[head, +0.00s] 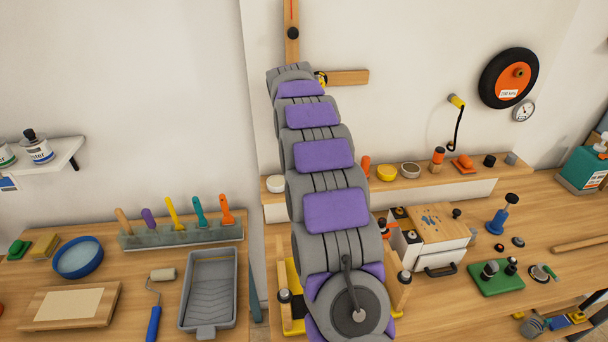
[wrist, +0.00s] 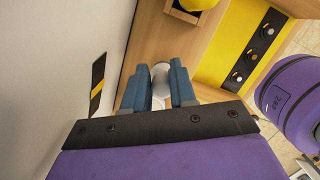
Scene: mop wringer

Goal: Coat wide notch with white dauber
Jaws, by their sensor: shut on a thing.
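In the wrist view, my gripper (wrist: 157,84) has two blue fingers closed around a pale, rounded thing (wrist: 160,78). It looks like the white dauber, mostly hidden between the fingers. In the head view, my arm stretches up the middle and hides the gripper behind its far end. An upright wooden strip (head: 292,18) with a black knob and a horizontal wooden piece (head: 348,77) stand at the wall by the arm's end. A small yellow thing (head: 321,78) shows beside the arm there. I cannot make out the wide notch.
A wooden ledge (head: 440,180) carries several pots and small tools. The left bench holds a grey paint tray (head: 210,287), a blue bowl (head: 78,257) and a tool rack (head: 180,235). A white cabinet (head: 425,250) stands right of my arm.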

